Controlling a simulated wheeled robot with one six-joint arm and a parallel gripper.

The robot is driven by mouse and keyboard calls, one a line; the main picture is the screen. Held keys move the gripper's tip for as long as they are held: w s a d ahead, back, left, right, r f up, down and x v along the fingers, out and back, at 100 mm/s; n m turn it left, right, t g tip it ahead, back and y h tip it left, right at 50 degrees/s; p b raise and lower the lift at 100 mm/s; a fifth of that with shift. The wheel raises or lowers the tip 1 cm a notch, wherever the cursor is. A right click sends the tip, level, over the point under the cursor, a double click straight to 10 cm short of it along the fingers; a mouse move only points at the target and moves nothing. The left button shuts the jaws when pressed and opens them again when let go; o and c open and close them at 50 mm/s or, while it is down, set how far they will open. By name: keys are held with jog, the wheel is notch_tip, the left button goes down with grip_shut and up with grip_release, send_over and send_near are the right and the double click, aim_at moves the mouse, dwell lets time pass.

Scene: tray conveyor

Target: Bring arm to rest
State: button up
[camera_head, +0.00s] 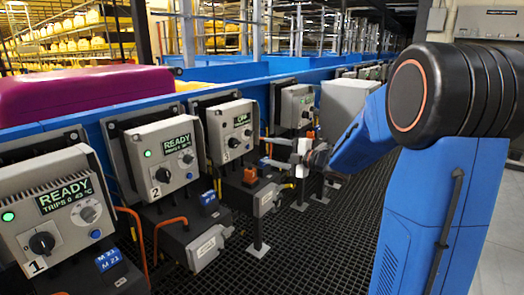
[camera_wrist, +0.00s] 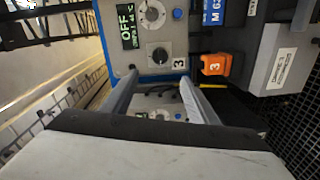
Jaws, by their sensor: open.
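My gripper (camera_head: 272,152) is stretched out in front of the conveyor side, close to control box 3 (camera_head: 231,128). Its fingers are apart with nothing between them; they also show open in the wrist view (camera_wrist: 160,80). In the wrist view, control box 3 (camera_wrist: 157,32) lies sideways just beyond the fingertips, with a display reading OFF (camera_wrist: 128,27), a dark knob (camera_wrist: 159,55) and a blue button (camera_wrist: 178,14). I cannot tell whether a fingertip touches the box. My blue arm comes in from the right in the head view.
Control boxes 1 (camera_head: 56,217) and 2 (camera_head: 163,160) show READY with green lights. An orange block (camera_wrist: 214,65) marked 3 sits beside box 3. A magenta load (camera_head: 85,90) lies on the conveyor. The dark grated floor (camera_head: 325,225) is open in front.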

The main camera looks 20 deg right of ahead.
jog(key=shift+s+d, duration=0.35)
jog(key=shift+s, duration=0.1)
jog(key=s+d+r+m+g+h, duration=0.1)
jog(key=s+d+m+h, duration=0.2)
jog(key=s+m+h, duration=0.4)
jog(key=s+d+r+m+h, duration=0.1)
jog(key=s+d+m+h, duration=0.2)
jog(key=s+m+h, duration=0.35)
jog(key=s+a+f+m+g+y, duration=0.1)
jog(key=s+a+f+m+g, duration=0.1)
jog(key=s, duration=0.7)
jog(key=s+a+f+m+g+y, duration=0.1)
jog(key=s+a+f+m+g, duration=0.2)
jog(key=s, duration=0.7)
jog(key=s+a+f+m+g+y, duration=0.1)
jog(key=s+a+f+m+g, duration=0.2)
jog(key=s+f, duration=0.3)
jog(key=s+a+m, duration=0.1)
jog(key=s, duration=0.2)
jog(key=shift+s+f, duration=0.25)
jog(key=shift+f, duration=0.1)
